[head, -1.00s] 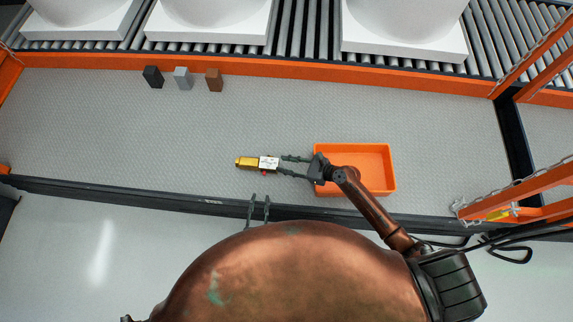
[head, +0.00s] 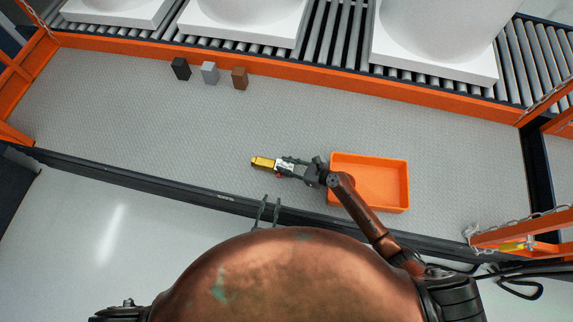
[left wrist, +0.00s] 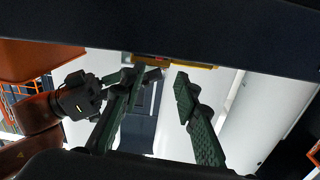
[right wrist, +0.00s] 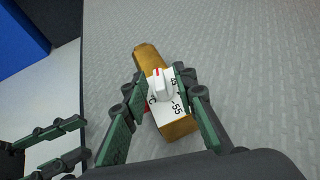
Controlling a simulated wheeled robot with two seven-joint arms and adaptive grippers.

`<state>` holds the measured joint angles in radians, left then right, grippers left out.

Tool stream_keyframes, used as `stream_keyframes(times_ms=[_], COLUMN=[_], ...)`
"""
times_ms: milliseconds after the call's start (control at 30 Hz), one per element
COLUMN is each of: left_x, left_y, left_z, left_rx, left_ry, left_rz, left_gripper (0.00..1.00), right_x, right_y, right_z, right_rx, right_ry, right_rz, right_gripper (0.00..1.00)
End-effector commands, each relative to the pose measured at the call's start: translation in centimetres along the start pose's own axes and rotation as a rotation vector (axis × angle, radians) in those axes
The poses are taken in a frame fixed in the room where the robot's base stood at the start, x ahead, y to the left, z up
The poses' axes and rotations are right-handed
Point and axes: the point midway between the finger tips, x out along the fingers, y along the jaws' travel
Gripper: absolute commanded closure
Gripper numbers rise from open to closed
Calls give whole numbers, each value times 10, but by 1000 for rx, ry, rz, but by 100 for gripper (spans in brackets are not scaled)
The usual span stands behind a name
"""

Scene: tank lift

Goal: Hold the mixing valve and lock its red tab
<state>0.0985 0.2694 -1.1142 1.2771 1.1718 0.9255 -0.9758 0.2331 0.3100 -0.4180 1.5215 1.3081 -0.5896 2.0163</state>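The mixing valve (head: 263,162) is a brass-yellow bar with a white numbered plate, lying on the grey table. In the right wrist view the valve (right wrist: 147,55) carries a white knob (right wrist: 160,88). Its red tab (right wrist: 147,108) shows low on the left side, partly hidden by a finger. My right gripper (right wrist: 160,85) has one finger on each side of the valve; whether the pads press it is not clear. My left gripper (head: 264,205) is open and empty at the table's front edge, apart from the valve. Its fingers (left wrist: 180,85) stand apart in the left wrist view.
An orange tray (head: 380,208) sits right of the valve, under my right arm. Black (head: 181,69), grey (head: 210,72) and brown (head: 240,78) blocks stand at the back. White basins rest on the roller conveyor (head: 333,40) behind an orange rail. The table left of the valve is clear.

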Motion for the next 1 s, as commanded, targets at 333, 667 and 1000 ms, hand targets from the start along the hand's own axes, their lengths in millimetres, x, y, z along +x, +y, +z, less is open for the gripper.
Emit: stream_keyframes(times_ms=[333,667,1000], left_x=[0,0,15], left_y=[0,0,-1], left_z=[0,0,-3], left_rx=[0,0,-24], left_ry=[0,0,-14], left_rz=[0,0,66], left_gripper=[71,71,88], right_x=[0,0,0], right_y=[0,0,0], right_z=[0,0,0], right_rx=[0,0,0], right_ry=[0,0,0], right_rz=[0,0,0], right_gripper=[100,100,100])
